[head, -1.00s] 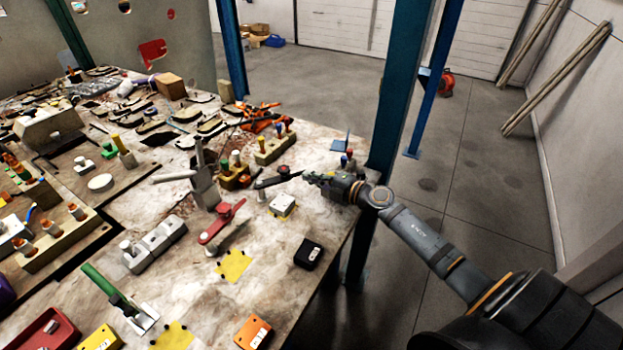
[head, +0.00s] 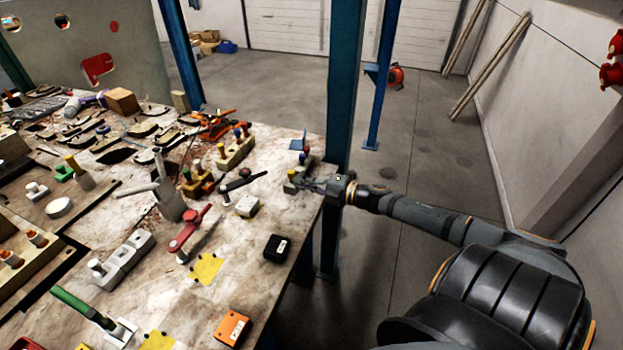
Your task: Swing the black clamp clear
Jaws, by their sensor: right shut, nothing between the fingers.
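The black clamp (head: 243,182) lies in the right part of the cluttered table, a slim dark handle pointing right and slightly away, with a red knob at its side. A white block (head: 247,207) stands just in front of it. My right gripper (head: 298,184) comes in from the right over the table's right edge. It is shut and empty, to the right of the clamp's free end, with bare tabletop visible between them. My left gripper is not in view.
A red-handled clamp (head: 190,230) stands left of the black one. A beige block with coloured pegs (head: 236,152) is behind it. A black box (head: 277,248) is in front. A blue post (head: 344,85) rises close by my right wrist.

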